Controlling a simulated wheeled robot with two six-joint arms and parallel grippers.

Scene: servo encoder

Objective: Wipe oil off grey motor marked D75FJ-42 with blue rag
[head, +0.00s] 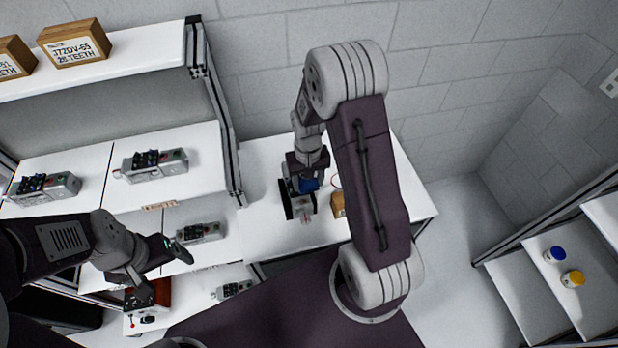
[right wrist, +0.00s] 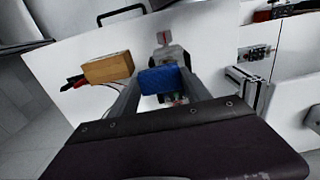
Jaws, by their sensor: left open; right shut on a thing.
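The blue rag (head: 308,185) is in my right gripper (head: 305,180) over the white workbench. In the right wrist view the rag (right wrist: 158,80) sits between the two fingers of my right gripper (right wrist: 160,88), which are shut on it. A grey motor (head: 306,206) is just below the rag and partly hidden by the gripper. In the right wrist view a grey part of it (right wrist: 168,52) with a red mark shows beyond the rag. I cannot tell whether rag and motor touch. No oil or D75FJ-42 marking is readable. My left gripper (head: 165,268) is open and empty, before the shelves at left.
A brown box (head: 338,204) stands right of the motor on the workbench (head: 270,232). Shelves at left hold several grey devices (head: 155,165) and labelled boxes (head: 74,44). A right shelf holds blue-lidded (head: 555,254) and yellow-lidded (head: 572,279) jars. The bench's right part is clear.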

